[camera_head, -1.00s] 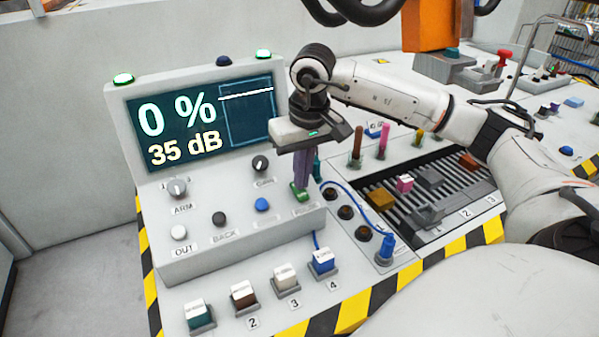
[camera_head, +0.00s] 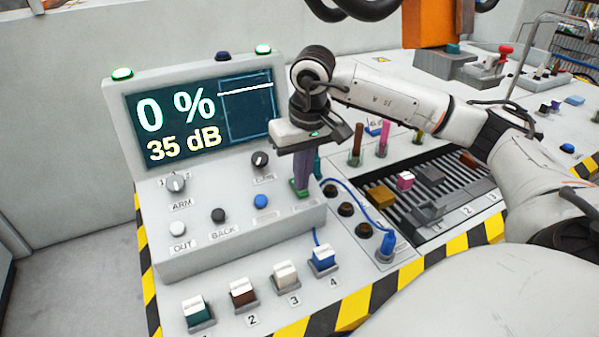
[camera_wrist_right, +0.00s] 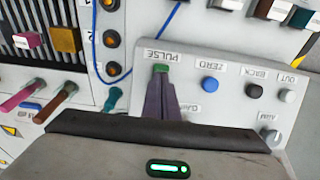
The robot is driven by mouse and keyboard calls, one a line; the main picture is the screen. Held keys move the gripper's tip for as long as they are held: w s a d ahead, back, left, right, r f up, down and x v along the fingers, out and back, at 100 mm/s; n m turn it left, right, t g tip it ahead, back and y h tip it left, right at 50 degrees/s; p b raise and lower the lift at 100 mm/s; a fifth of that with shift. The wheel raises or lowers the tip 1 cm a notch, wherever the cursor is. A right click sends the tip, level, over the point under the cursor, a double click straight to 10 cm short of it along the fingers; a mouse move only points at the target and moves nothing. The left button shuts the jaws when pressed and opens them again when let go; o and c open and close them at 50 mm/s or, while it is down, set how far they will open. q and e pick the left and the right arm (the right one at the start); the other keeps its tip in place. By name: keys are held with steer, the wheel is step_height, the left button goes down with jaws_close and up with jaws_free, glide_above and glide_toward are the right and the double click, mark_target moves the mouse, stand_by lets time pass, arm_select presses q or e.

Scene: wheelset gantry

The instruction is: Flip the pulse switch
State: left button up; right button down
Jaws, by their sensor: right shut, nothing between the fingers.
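The pulse switch is a small green switch on the sloped face of the console. It shows at the fingertips in the wrist view (camera_wrist_right: 161,69), beside its PULSE label, and only partly in the head view (camera_head: 296,189), behind the fingers. My right gripper (camera_head: 303,192) points down at it. Its purple fingers are closed together with nothing between them, and their tips (camera_wrist_right: 163,82) are at or just beside the switch. I cannot tell whether they touch it. My left gripper is not in view.
The console screen (camera_head: 203,121) reads 0 % and 35 dB. A blue ZERO button (camera_head: 260,201), a dark BACK button (camera_head: 218,215), a white OUT button (camera_head: 178,230) and an ARM knob (camera_head: 176,184) are close by. A blue cable (camera_head: 362,206) runs right of the fingers.

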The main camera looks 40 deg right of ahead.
steer(key=shift+f, duration=0.1)
step_height(320, 180, up, 7)
steer(key=p, duration=0.5)
steer(key=shift+p, duration=0.3)
steer(key=shift+f, duration=0.1)
stand_by(0.4)
